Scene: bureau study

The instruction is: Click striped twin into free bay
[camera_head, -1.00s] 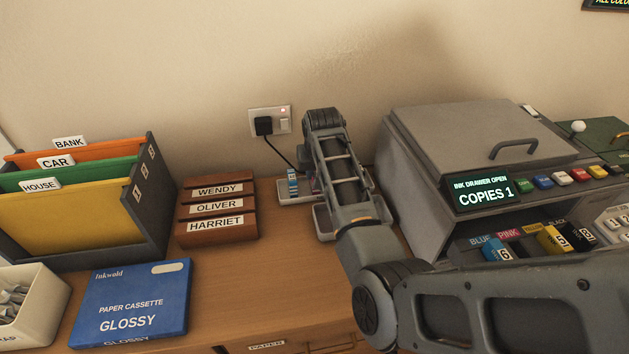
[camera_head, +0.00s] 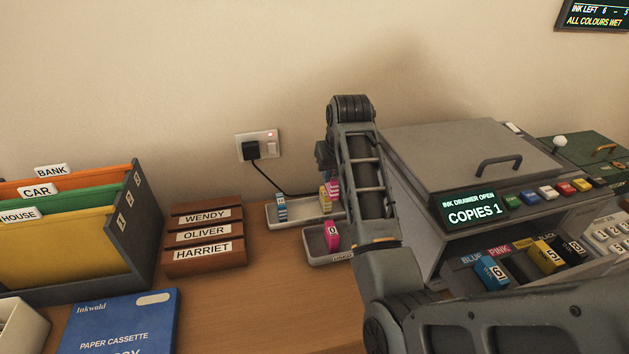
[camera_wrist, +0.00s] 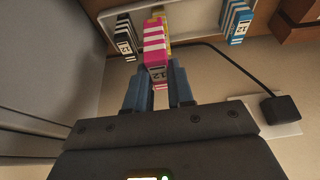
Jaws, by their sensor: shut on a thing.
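A pink-and-white striped cartridge (camera_wrist: 155,42) with a label reading 12 is between my gripper's fingers (camera_wrist: 158,80), and my gripper is shut on it. In the head view the striped pink cartridge (camera_head: 333,188) shows just left of my arm, at the back tray; my fingers are mostly hidden there. The copier's ink drawer (camera_head: 462,278) is open. Blue (camera_head: 490,272), yellow (camera_head: 545,257) and black (camera_head: 570,248) cartridges sit in it. The bay marked PINK (camera_head: 518,268) between blue and yellow looks dark and empty.
The back tray (camera_head: 300,221) also holds striped blue (camera_head: 281,207), yellow (camera_head: 325,199) and black (camera_wrist: 124,38) cartridges. A front tray (camera_head: 313,250) holds a plain pink cartridge (camera_head: 332,237) reading 0. The copier (camera_head: 465,150) stands right of my arm. A letter rack (camera_head: 204,240) stands left.

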